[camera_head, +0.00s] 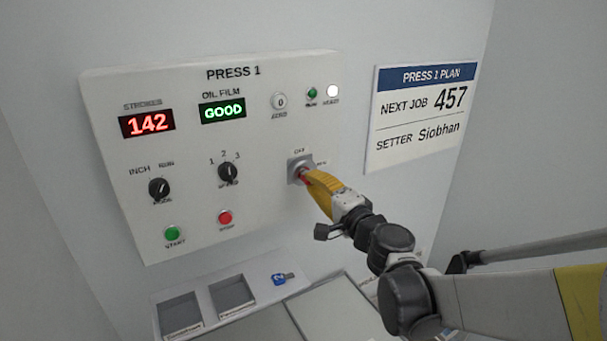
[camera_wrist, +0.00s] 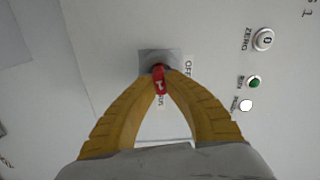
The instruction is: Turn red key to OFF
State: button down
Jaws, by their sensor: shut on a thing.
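The red key (camera_wrist: 159,82) sits in a square grey key switch (camera_head: 296,163) on the right part of the PRESS 1 panel (camera_head: 270,230). The label OFF shows above the switch, and another label to its right is partly hidden by my gripper. My gripper (camera_head: 306,174) has yellow fingers and reaches the switch from the lower right. In the wrist view its fingertips (camera_wrist: 159,72) close on the red key from both sides. The key bears a white mark. Its exact turn angle is hard to tell.
The panel also holds a mode knob (camera_head: 158,188), a speed knob (camera_head: 228,172), a green start button (camera_head: 173,233), a red stop button (camera_head: 225,217) and a zero button (camera_head: 280,102). Below, a shelf with two trays (camera_head: 232,294) bears a blue key (camera_head: 281,279). A plan sign (camera_head: 415,118) hangs right.

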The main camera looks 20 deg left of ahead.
jog(key=n, duration=0.5)
jog(key=shift+b, duration=0.3)
jog(key=n+b, duration=0.1)
jog(key=n, duration=0.5)
jog(key=shift+d+n, duration=0.1)
jog(key=shift+n, duration=0.2)
